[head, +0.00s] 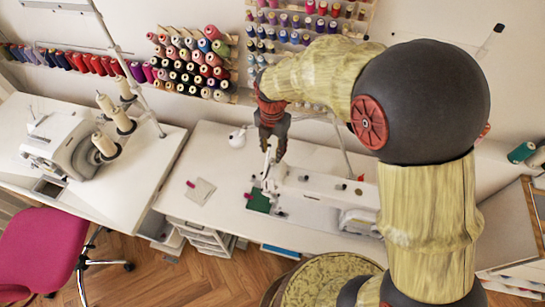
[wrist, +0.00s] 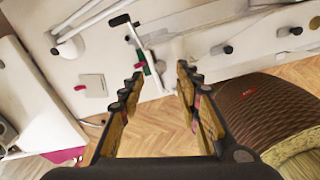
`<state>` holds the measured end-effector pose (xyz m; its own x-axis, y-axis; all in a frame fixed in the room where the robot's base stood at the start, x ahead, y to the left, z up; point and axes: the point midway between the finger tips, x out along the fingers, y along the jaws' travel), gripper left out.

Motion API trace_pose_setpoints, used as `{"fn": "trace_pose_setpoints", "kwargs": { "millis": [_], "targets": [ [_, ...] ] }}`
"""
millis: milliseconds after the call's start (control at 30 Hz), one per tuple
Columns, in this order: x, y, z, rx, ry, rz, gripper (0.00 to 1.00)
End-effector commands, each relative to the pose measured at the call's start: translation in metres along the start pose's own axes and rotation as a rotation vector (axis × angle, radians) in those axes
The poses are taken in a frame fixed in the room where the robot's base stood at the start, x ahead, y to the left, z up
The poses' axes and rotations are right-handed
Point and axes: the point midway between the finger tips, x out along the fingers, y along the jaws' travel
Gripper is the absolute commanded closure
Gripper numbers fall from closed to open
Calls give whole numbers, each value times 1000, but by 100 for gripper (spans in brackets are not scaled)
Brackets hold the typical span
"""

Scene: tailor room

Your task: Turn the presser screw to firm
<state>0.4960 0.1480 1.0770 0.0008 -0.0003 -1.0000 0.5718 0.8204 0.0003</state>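A white sewing machine (head: 312,193) stands on the white table, its narrow head end at the left. It also shows in the wrist view (wrist: 190,43), beyond my fingers. My gripper (head: 272,149) hangs over the top of that head end. In the wrist view my gripper (wrist: 160,71) is open, with nothing between its two fingers. I cannot clearly make out the presser screw; a small dark knob-like part (wrist: 119,20) shows near the machine's head end, but I cannot tell if it is the screw. I cannot tell whether my fingers touch the machine.
A pale square pad (head: 201,190) lies on the table left of the machine, with a small pink item beside it. A second sewing machine (head: 65,150) with thread cones stands further left. Thread racks (head: 190,65) hang behind. A pink chair (head: 42,240) stands at the front left.

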Motion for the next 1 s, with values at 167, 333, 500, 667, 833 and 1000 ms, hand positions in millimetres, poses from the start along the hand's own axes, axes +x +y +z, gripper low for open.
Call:
{"fn": "trace_pose_setpoints", "kwargs": {
  "millis": [167,333,500,667,833,1000],
  "targets": [
    [29,-1,0,1,2,-2,66],
    [45,0,0,2,1,-2,66],
    [49,0,0,2,0,0,66],
    [49,0,0,2,0,0,66],
    [49,0,0,2,0,0,75],
    [49,0,0,2,0,0,85]
  ]
}}
